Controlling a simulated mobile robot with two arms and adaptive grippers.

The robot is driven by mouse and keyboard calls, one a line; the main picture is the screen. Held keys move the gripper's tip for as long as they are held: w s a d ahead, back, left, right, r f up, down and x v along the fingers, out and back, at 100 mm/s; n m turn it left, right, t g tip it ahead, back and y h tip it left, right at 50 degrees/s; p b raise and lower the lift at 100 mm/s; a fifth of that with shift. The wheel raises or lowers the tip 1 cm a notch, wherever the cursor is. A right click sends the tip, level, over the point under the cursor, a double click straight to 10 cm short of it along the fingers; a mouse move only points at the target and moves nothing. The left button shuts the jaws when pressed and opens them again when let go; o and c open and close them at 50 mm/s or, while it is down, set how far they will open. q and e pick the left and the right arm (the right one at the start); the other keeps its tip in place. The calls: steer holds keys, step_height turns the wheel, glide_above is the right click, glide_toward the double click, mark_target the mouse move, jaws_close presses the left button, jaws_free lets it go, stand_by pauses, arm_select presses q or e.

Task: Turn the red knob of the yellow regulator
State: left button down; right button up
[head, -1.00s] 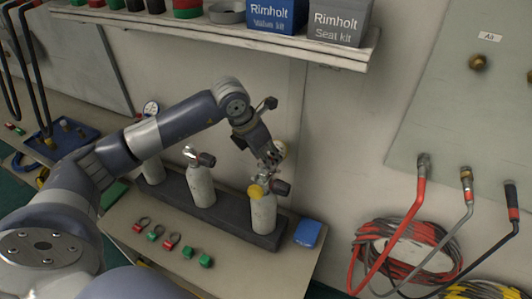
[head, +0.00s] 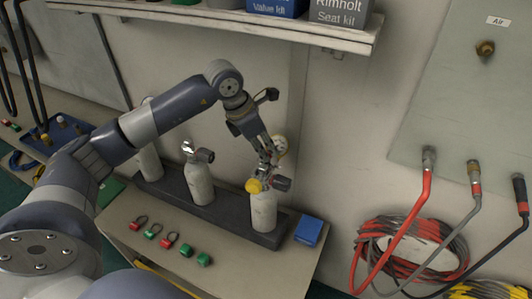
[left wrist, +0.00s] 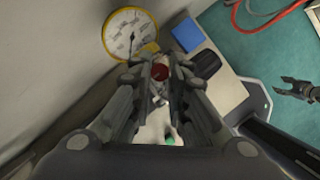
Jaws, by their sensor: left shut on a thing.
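The yellow regulator sits on top of the right-hand pale cylinder (head: 264,212); its round yellow part (head: 254,186) shows in the head view. A yellow-rimmed gauge (left wrist: 130,35) shows large in the left wrist view, and in the head view (head: 280,146) partly behind my gripper. The red knob (left wrist: 160,72) lies between the fingertips of my left gripper (left wrist: 160,75), which is shut on it. In the head view my left gripper (head: 266,160) comes down onto the regulator from above and hides the knob. My right gripper (left wrist: 284,87) looks open and empty at the right of the left wrist view.
Two more cylinders, the nearer with a valve (head: 200,180), stand in the same dark rack (head: 235,226). Several red and green fittings (head: 170,240) and a blue box (head: 308,231) lie on the bench. A shelf (head: 345,44) overhangs behind. Hoses (head: 419,200) hang at right.

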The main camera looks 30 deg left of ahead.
arm_select(q)
steer(key=m+b, duration=0.1)
steer(key=m+g+h+b, duration=0.1)
steer(key=m, duration=0.1)
steer(key=shift+w+a+m, duration=0.15)
steer(key=shift+w+m, duration=0.05)
steer(key=shift+m, duration=0.1)
steer(key=m+b, duration=0.1)
steer(key=m, duration=0.1)
steer(key=m+g+b, duration=0.1)
steer(key=m, duration=0.1)
steer(key=shift+w+m+g+h, duration=0.2)
steer(key=shift+m+g+h, duration=0.1)
steer(key=shift+h, duration=0.1)
steer(key=m+g, duration=0.1)
steer(key=m, duration=0.1)
steer(key=m+b, duration=0.1)
steer(key=m, duration=0.1)
steer(key=shift+w+g, duration=0.2)
steer(key=shift+g, duration=0.2)
steer(key=shift+w+m+g+y+b, duration=0.1)
steer(key=shift+m+g+y+b, duration=0.4)
steer(key=shift+m, duration=1.6)
steer(key=shift+r+g, duration=0.1)
steer(key=shift+g, duration=0.2)
steer(key=c, duration=1.5)
jaws_free()
